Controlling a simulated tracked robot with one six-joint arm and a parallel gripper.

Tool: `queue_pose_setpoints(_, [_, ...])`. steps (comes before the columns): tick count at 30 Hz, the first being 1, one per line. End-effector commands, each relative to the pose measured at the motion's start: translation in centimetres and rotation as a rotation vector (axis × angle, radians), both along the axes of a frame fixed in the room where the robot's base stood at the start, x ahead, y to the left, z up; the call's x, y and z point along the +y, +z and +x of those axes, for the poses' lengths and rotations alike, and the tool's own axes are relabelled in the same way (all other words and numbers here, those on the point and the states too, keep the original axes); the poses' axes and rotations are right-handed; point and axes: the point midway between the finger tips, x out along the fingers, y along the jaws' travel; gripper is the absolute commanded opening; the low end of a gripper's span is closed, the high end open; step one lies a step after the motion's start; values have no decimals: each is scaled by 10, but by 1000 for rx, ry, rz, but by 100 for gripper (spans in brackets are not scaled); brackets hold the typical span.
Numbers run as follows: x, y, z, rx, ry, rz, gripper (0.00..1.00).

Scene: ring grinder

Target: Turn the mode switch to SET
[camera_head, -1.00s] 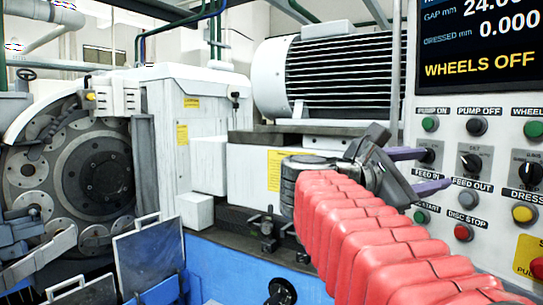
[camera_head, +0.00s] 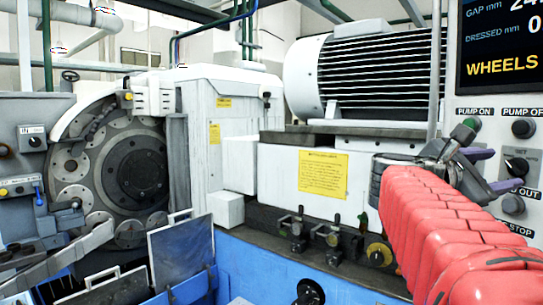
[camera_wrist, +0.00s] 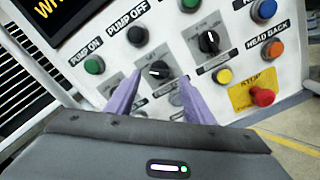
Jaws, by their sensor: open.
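A black rotary knob (camera_wrist: 159,70), apparently the mode switch, is on the grey control panel below the PUMP OFF button. It also shows in the head view (camera_head: 516,165) at the right edge. Its position labels are too small to read, and I cannot tell its setting. My gripper (camera_wrist: 159,77) is open and empty, its two purple fingers pointing at the panel. In the wrist view the knob appears between the fingertips; contact is not visible.
A second rotary knob (camera_wrist: 209,41) sits right of the first. The PUMP ON button (camera_wrist: 94,64), PUMP OFF button (camera_wrist: 137,35), yellow button (camera_wrist: 223,76) and red stop button (camera_wrist: 264,96) surround them. The grinder's wheel (camera_head: 134,175) is far left in the head view.

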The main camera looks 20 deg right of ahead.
Motion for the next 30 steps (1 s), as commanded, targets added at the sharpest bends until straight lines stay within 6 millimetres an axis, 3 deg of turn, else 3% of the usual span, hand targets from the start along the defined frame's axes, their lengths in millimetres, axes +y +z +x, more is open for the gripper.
queue_pose_setpoints(12, [-45, 0, -5, -1, -2, 0, 48])
queue_pose_setpoints(23, [-48, 0, -5, -1, 2, -1, 48])
queue_pose_setpoints(30, [-48, 0, -5, -1, 1, 0, 33])
